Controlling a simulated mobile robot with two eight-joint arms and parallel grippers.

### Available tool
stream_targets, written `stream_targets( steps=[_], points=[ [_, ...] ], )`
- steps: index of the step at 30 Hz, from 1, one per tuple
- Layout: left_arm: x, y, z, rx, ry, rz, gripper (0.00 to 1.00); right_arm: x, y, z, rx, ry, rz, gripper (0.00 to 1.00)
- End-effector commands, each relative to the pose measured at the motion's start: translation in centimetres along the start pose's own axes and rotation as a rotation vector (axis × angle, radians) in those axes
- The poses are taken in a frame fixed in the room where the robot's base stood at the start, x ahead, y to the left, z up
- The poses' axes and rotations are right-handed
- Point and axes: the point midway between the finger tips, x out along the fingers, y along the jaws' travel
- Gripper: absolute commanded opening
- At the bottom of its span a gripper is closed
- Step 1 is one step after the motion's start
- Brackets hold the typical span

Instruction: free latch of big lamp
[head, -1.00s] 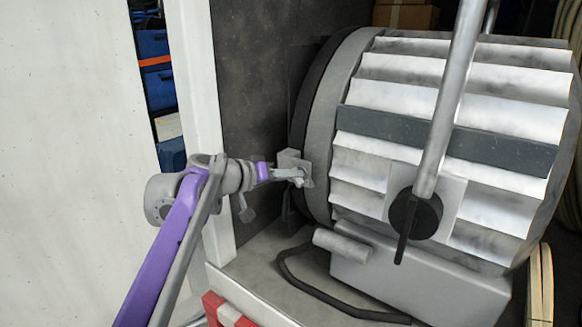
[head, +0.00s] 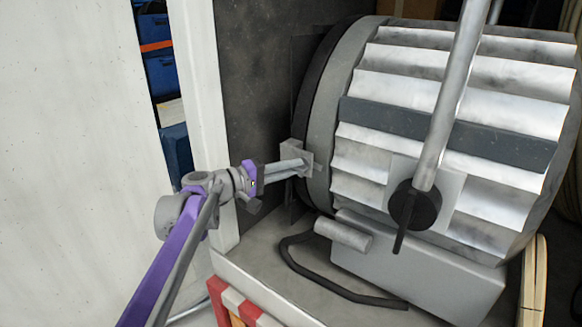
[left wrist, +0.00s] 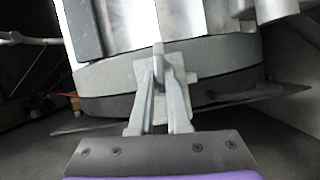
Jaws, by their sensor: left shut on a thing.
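The big lamp (head: 460,85) is a large grey ribbed drum on its side, filling the right of the head view. Its latch (head: 296,150) is a small grey block with a plate at the left rim; it also shows in the left wrist view (left wrist: 160,58). My left gripper (head: 292,168) reaches the latch from the left. In the left wrist view its two grey fingers (left wrist: 160,85) close together at the latch's upright tab, shut on it. The fingers partly hide the latch. My right gripper is not in view.
A metal pole (head: 452,100) with a black knob (head: 414,205) stands in front of the lamp. A black cable (head: 320,285) lies on the grey shelf below. A white wall post (head: 203,90) is beside my left arm. Blue bins (head: 163,75) stand behind.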

Motion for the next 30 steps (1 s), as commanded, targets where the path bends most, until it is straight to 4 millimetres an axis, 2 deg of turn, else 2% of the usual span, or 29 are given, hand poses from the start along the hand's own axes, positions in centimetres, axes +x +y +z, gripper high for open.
stream_targets(
  steps=[9, 25, 26, 30],
  points=[
    [0.01, -0.03, -0.07, -0.103, 0.003, 0.044, 0.00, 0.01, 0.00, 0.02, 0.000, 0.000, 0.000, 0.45],
    [0.02, -0.02, -0.05, -0.121, 0.002, 0.052, 0.00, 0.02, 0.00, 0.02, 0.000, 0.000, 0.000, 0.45],
    [0.02, -0.02, -0.05, -0.121, 0.002, 0.052, 0.20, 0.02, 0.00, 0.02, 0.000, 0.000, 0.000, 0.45],
    [0.02, -0.05, -0.03, -0.120, 0.002, 0.051, 0.45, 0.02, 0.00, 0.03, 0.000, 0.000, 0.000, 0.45]
  ],
)
